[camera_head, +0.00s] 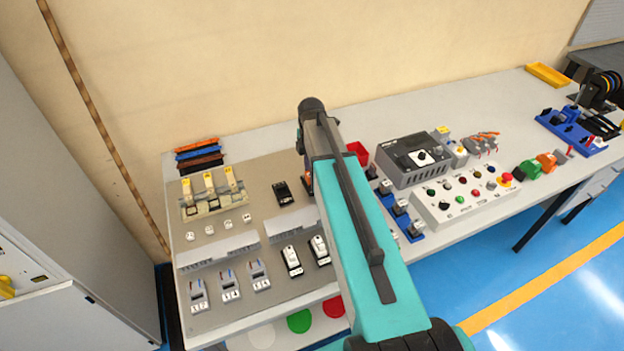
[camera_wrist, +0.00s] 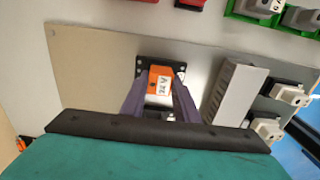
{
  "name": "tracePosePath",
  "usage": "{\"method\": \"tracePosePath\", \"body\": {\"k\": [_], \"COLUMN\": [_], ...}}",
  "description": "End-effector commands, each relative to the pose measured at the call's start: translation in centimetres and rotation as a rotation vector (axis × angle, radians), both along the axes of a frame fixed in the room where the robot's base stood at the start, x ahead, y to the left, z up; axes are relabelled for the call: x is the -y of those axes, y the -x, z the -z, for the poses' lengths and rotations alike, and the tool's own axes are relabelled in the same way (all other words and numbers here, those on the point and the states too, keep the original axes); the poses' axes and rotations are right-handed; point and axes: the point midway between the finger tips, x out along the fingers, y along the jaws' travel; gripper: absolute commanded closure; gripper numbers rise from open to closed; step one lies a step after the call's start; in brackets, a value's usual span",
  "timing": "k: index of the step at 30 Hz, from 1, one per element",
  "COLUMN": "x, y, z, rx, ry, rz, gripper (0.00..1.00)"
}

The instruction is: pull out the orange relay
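The orange relay (camera_wrist: 155,82), with a white label marked 24V, sits in a black socket (camera_wrist: 178,70) on the grey board. In the wrist view my gripper (camera_wrist: 159,88) has its two purple fingers on either side of the relay. The fingers are apart, with narrow gaps seeming to show beside the relay; whether a tip touches it is hard to tell. The fingers are open. In the head view my arm covers the gripper and most of the relay's spot on the board (camera_head: 255,205).
A grey slotted duct (camera_wrist: 235,92) and white-and-black modules stand right of the relay in the wrist view. In the head view an empty-looking black socket (camera_head: 282,192) is left of my arm. A grey control box (camera_head: 415,160) and button panel (camera_head: 465,197) stand right.

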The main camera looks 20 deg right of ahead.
Motion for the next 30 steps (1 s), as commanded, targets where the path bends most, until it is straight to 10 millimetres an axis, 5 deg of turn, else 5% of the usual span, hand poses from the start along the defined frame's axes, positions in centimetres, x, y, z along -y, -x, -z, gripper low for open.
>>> {"method": "tracePosePath", "body": {"k": [30], "x": [0.0], "y": [0.0], "z": [-1.7], "rx": [0.0], "ry": [0.0], "rz": [0.0], "gripper": [0.99]}}
